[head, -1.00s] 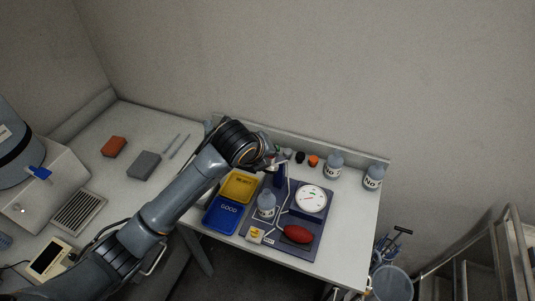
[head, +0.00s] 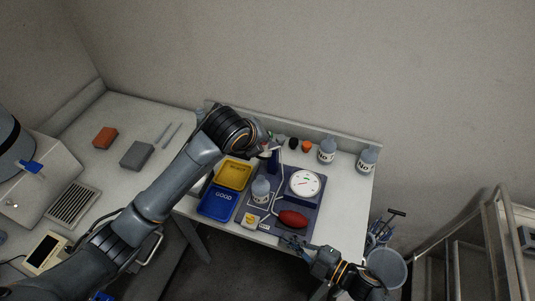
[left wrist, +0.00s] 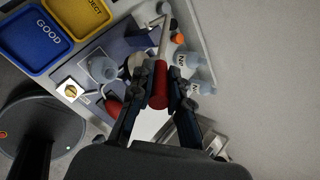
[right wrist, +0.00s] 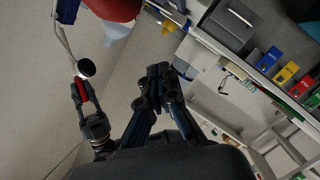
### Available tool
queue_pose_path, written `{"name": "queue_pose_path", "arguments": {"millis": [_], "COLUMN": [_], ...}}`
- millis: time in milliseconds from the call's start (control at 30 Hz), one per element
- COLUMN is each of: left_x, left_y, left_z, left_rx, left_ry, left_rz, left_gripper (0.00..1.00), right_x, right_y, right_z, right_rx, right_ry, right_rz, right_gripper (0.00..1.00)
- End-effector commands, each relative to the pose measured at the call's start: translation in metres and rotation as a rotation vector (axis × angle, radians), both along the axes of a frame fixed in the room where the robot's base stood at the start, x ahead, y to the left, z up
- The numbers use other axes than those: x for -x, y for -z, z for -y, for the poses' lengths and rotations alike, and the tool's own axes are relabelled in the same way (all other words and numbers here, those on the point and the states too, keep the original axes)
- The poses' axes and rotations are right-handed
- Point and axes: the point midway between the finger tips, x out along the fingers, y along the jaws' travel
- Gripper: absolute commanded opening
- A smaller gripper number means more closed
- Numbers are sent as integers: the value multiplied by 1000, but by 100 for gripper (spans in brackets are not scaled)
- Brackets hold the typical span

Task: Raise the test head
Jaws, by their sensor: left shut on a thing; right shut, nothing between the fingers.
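The tester is a dark blue base plate (head: 299,226) with a bottle (head: 261,190), a round white dial (head: 305,183) and a red bulb (head: 292,219). My left gripper (head: 268,149) is at the tester's back, above the bottle. In the left wrist view its fingers are closed on a red handle (left wrist: 159,88) at the end of a pale lever. The right wrist view shows this red handle (right wrist: 81,92) too, beside a dark round disc (right wrist: 86,68) that may be the test head. My right gripper (head: 290,242) is shut and empty at the table's front edge, near the bulb.
A yellow REJECT tray (head: 233,176) and a blue GOOD tray (head: 217,203) lie left of the tester. Bottles (head: 327,151) and (head: 367,160) stand at the back right. A bucket (head: 386,268) stands right of the table.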

Motion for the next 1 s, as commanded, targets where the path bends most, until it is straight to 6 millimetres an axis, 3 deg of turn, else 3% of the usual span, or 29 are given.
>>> {"name": "queue_pose_path", "arguments": {"millis": [33,100,200,233,400,533,767,1000], "left_x": [0,0,0,0,0,0,0,1], "left_y": [1,1,1,1,1,1,2,1], "left_z": [0,0,0,0,0,0,0,0], "left_rx": [-1,-1,-1,-1,-1,-1,-2,-1], "left_ry": [0,0,0,0,0,0,0,0], "left_rz": [-2,-2,-2,-2,-3,-3,-3,-3], "left_gripper": [0,0,0,0,0,0,0,0], "right_x": [-18,-38,-56,-59,-74,-79,-86,-107], "right_y": [-31,-72,-118,-123,-133,-135,-138,-146], "right_z": [1,4,6,7,8,9,1,-37], "right_rx": [35,98,205,240,419,505,553,552], "right_ry": [-21,-45,-64,-68,-74,-74,-73,-72], "right_rz": [159,395,709,785,1106,1255,1341,1341], "right_gripper": [0,0,0,0,0,0,0,0]}}
